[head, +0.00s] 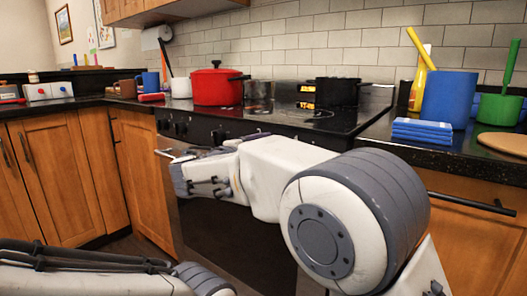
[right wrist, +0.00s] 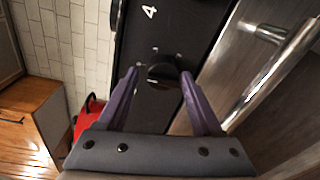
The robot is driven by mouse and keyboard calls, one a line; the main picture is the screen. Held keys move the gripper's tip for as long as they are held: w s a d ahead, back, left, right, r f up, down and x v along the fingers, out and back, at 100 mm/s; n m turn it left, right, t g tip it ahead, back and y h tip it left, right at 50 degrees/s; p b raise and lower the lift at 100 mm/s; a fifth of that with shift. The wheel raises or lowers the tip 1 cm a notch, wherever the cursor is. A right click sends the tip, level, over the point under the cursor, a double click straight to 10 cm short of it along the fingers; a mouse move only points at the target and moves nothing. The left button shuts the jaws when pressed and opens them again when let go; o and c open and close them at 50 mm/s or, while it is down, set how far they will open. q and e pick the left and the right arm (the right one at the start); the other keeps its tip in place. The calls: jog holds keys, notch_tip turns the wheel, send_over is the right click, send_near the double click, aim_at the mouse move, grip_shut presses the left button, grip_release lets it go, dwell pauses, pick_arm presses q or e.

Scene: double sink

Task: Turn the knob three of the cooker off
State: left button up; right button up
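The cooker (head: 205,210) has a black front panel with several dark round knobs (head: 180,128). In the right wrist view, one black knob (right wrist: 162,75) lies between the two purple fingertips of my right gripper (right wrist: 159,74). The fingers are spread, with a gap visible on each side of the knob. A white "4" (right wrist: 149,12) is printed on the panel farther up that view. The number belonging to the knob between the fingers cannot be read. In the head view, my right arm reaches left to the cooker front. My left arm shows at bottom left; its gripper is out of frame.
The oven handle (right wrist: 275,75) runs close beside the knob panel. A red pot (head: 217,86) and a black pot (head: 337,92) stand on the hob. Blue sponges (head: 422,130), a blue container (head: 450,97) and a green pot (head: 498,108) stand on the right counter.

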jog(key=shift+o, duration=0.4)
jog(key=shift+s, duration=0.1)
jog(key=p+v, duration=0.2)
jog(key=v, duration=0.8)
jog(key=shift+p, duration=0.35)
jog(key=shift+s, duration=0.1)
